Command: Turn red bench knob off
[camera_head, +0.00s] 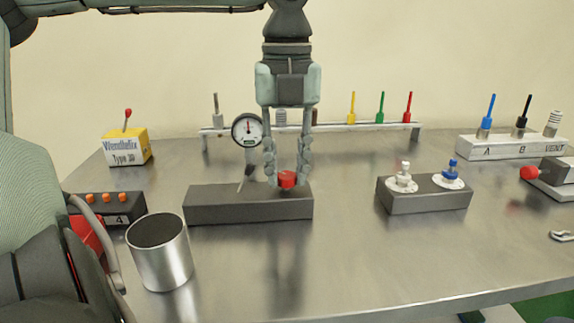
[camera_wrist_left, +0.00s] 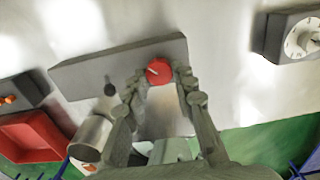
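The red bench knob (camera_head: 287,180) sits at the right end of a long dark grey block on the bench. It also shows in the left wrist view (camera_wrist_left: 158,71), with a short pale slanted mark on its face. My left gripper (camera_head: 287,174) comes down from above, one finger on each side of the knob. In the left wrist view its fingertips (camera_wrist_left: 159,77) are close in against the knob's sides, and it looks shut on it. The fingers hide part of the knob's sides. My right gripper is in neither view.
A round gauge (camera_head: 248,130) stands behind the block, left of my left gripper. A metal cup (camera_head: 160,254) is front left. A grey block (camera_head: 428,201) with white and blue knobs stands to the right. A rack (camera_head: 340,127) with coloured rods is behind. The front middle of the bench is clear.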

